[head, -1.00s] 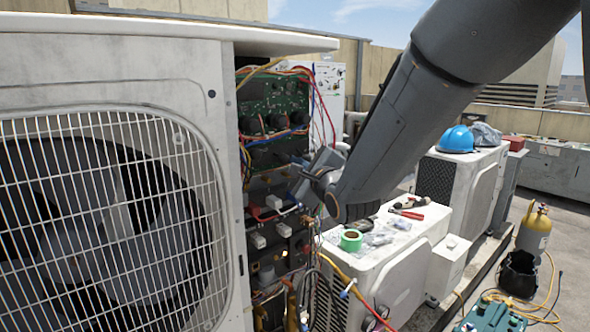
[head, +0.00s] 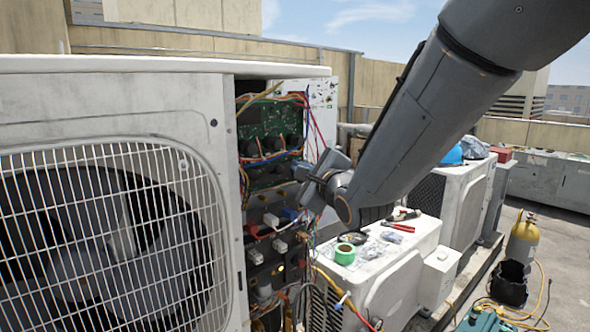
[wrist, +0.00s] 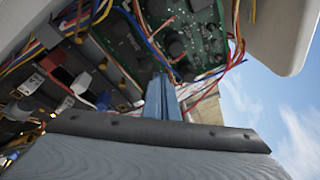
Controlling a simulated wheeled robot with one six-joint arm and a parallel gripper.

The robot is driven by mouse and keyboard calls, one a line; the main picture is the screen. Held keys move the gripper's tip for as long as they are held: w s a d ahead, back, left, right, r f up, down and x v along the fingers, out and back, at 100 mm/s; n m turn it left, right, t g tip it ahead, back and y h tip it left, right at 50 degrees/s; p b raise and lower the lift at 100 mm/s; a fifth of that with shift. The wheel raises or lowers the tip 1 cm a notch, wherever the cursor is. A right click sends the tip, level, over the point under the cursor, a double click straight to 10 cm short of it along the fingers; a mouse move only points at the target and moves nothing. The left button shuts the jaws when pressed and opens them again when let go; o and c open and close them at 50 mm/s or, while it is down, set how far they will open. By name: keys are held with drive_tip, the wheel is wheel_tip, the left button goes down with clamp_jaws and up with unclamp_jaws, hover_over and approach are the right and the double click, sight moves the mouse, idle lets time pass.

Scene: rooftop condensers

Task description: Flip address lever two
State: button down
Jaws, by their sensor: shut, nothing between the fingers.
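The open control bay of the large white condenser (head: 110,100) shows a green circuit board (head: 265,122) above rows of dark blocks with white pieces (head: 271,219). My gripper (head: 303,172) is at the bay's right side, just below the board. In the wrist view its narrow blue-grey fingers (wrist: 162,98) are together and empty, reaching toward the lower part of the board (wrist: 185,35). Whether they touch anything I cannot tell. I cannot make out which part is address lever two; it may be too small or hidden behind my gripper.
Red, blue and yellow wires (head: 312,115) hang along the bay's right edge. A lower white unit (head: 405,255) to the right carries green tape (head: 344,253) and red-handled pliers (head: 398,227).

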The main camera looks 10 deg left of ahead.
drive_tip(key=shift+s+d+r+p, duration=0.5)
drive_tip(key=shift+s+d+r, duration=0.2)
drive_tip(key=shift+s+r, duration=0.3)
drive_tip(key=shift+d+f, duration=0.1)
drive_tip(key=shift+f, duration=0.05)
drive_tip(key=s+d+f+n+g+h+b, duration=0.2)
drive_tip(key=d+f+n+h, duration=0.2)
drive_tip(key=d+f, duration=0.55)
drive_tip(key=s+d+f+n+g+h+b, duration=0.2)
drive_tip(key=d+f+n+g+h, duration=0.15)
drive_tip(key=d+f, duration=0.65)
drive_tip(key=s+d+f+n+g+h+b, duration=0.1)
drive_tip(key=s+d+f+n+g, duration=0.2)
drive_tip(key=s, duration=0.6)
drive_tip(key=s+d+f+n+g+h+b, duration=0.2)
drive_tip(key=s+d+f+n+g, duration=0.2)
drive_tip(key=s+d+f+n, duration=0.3)
drive_tip(key=s+d+f, duration=0.2)
drive_tip(key=s+f, duration=0.1)
drive_tip(key=f, duration=0.1)
drive_tip(key=shift+s, duration=0.15)
